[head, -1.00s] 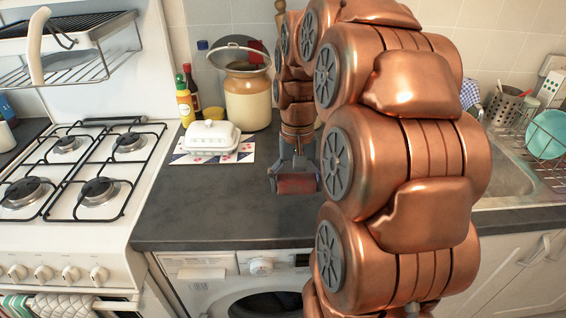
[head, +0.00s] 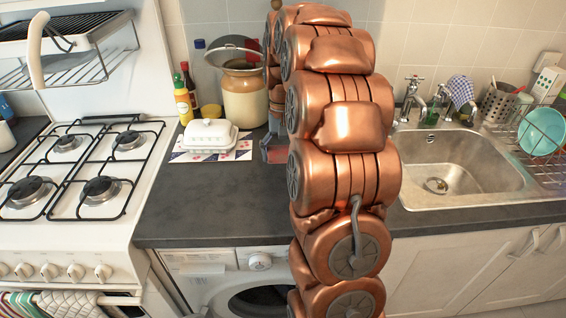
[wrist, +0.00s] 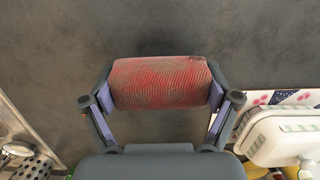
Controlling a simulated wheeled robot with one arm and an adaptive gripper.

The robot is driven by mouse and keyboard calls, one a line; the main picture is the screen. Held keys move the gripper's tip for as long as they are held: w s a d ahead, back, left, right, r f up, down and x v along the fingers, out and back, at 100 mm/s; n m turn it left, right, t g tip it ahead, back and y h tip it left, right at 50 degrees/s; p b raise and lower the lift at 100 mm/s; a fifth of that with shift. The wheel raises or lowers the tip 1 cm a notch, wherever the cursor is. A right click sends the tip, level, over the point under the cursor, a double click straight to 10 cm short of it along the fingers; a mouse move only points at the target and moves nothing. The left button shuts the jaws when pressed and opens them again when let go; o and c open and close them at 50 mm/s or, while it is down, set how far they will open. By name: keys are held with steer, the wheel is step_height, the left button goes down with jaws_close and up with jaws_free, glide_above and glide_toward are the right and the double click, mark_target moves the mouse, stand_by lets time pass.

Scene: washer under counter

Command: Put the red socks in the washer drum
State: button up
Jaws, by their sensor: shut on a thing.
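My gripper (wrist: 160,84) is shut on the red socks (wrist: 150,82), a red and grey ribbed roll held across between the two fingers in the wrist view. In the head view the red socks (head: 275,154) show in part, above the dark counter, with my copper arm hiding their right side. The washer (head: 215,283) stands under the counter. Its round door opening (head: 262,303) is dark and partly hidden behind my arm and cut by the bottom of the picture. Whether the glass door is open is hard to tell.
A white butter dish (head: 209,135) sits on a patterned mat (head: 240,152) left of my gripper. A large crock (head: 246,95) and bottles (head: 183,105) stand behind. A gas stove (head: 85,180) is at left, a sink (head: 460,170) at right. The front counter is clear.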

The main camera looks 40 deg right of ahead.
mark_target(283, 164)
steer(key=shift+f+p, duration=0.6)
steer(key=shift+f, duration=1.15)
steer(key=shift+w+f, duration=0.1)
steer(key=shift+f, duration=0.15)
steer(key=o, duration=0.9)
steer(key=shift+r, duration=0.1)
steer(key=shift+r, duration=0.1)
steer(key=shift+w+d+r+b, duration=0.25)
steer(key=shift+r+b, duration=0.2)
steer(key=shift+r, duration=1.55)
steer(key=shift+w+d+r+b, duration=0.15)
steer(key=shift+r+b, duration=0.35)
steer(key=shift+r, duration=1.5)
steer(key=shift+w+d+r+b, duration=0.15)
steer(key=shift+w+r+b, duration=0.25)
steer(key=shift+r, duration=1.6)
steer(key=shift+s, duration=0.1)
